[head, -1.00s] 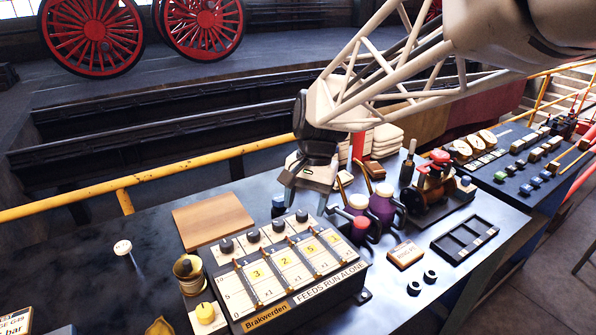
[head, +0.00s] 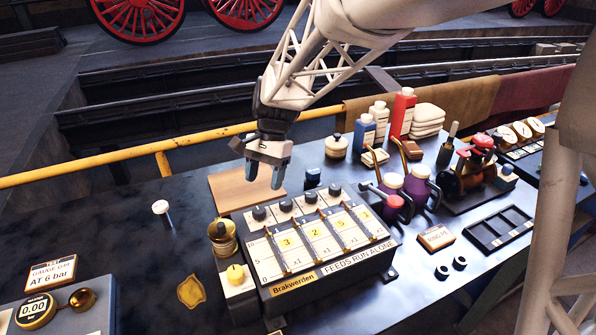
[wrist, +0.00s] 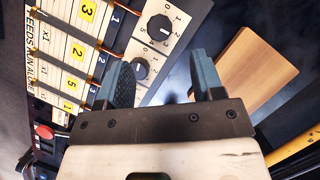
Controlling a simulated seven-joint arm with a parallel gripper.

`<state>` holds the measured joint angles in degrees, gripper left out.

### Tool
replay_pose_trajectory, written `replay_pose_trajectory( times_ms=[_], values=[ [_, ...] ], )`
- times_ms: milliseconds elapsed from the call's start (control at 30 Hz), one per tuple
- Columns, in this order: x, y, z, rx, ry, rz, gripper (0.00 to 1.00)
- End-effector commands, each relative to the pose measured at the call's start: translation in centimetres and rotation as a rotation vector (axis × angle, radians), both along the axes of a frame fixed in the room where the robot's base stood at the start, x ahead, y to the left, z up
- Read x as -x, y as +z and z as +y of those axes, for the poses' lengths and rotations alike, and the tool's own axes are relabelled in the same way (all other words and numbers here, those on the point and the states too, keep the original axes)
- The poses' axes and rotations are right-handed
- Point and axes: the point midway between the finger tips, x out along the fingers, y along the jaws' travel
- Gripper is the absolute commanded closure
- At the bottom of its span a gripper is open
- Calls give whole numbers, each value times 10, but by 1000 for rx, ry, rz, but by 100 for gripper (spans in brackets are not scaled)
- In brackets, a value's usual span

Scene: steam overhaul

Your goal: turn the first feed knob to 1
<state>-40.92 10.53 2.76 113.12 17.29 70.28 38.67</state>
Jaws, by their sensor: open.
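The feed box (head: 325,277) stands on the bench, with a row of dark knobs along its back edge. The first feed knob (head: 259,213) is the leftmost in the head view. In the wrist view it appears to be the upper dark knob (wrist: 159,27), on a white dial with numbers; I cannot read its setting surely. A second knob (wrist: 139,70) shows beside the left fingertip. My gripper (head: 264,174) is open and empty, pointing down above and behind the first knob, apart from it. Its two blue-grey fingers (wrist: 162,78) span the middle of the wrist view.
A wooden board (head: 228,190) lies behind the box. Purple jugs (head: 418,187) and bottles stand to the right. A yellow rail (head: 90,171) runs behind the bench.

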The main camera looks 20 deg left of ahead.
Motion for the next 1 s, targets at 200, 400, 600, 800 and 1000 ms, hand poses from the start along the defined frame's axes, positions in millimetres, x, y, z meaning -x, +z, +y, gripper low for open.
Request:
replay_pose_trajectory(
  times_ms=[200,400,600,800,1000],
  values=[
    [0,-1,0,0,0,0,39],
    [4,-9,0,1,0,0,39],
    [12,-28,1,1,0,0,39],
    [21,-50,2,1,2,1,39],
    [28,-67,2,1,0,1,39]
  ],
)
